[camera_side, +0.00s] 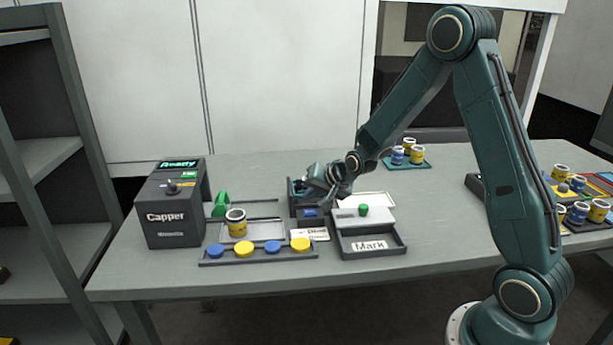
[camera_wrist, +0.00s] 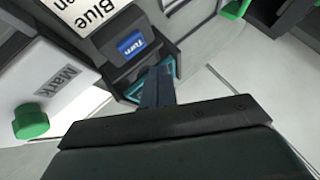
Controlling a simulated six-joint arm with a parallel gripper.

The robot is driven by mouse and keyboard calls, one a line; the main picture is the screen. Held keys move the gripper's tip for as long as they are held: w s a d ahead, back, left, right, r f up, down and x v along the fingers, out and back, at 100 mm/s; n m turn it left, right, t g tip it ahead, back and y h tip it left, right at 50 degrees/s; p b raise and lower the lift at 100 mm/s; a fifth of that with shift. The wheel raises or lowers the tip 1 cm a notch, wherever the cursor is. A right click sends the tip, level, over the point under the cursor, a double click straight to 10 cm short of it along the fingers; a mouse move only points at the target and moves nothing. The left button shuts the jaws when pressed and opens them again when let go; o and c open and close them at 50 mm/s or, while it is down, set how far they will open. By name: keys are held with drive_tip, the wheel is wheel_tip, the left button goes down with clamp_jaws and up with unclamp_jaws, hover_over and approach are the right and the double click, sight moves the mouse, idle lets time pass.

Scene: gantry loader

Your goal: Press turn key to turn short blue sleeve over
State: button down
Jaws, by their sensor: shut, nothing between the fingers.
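The blue turn key (camera_wrist: 131,43), labelled "Turn", sits on a dark block in the wrist view; it also shows in the side view (camera_side: 310,212). My gripper (camera_wrist: 165,72) is shut and empty, its fingertips just beside the key, over a dark fixture with teal parts. In the side view my gripper (camera_side: 327,200) is low over that fixture (camera_side: 296,190), close behind the key. I cannot tell whether it touches anything. No short blue sleeve can be made out in the fixture; my fingers and wrist cover part of it.
A Mark box (camera_side: 372,245) with a green knob stands right of the key. Left are a Capper machine (camera_side: 172,215), a yellow-banded sleeve (camera_side: 236,222) and a rack (camera_side: 258,257) of blue and yellow caps. Several sleeves (camera_side: 408,150) stand behind. A white card (camera_wrist: 82,15) reads "Blue".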

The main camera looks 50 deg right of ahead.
sight(310, 213)
drive_tip(key=shift+f, duration=1.35)
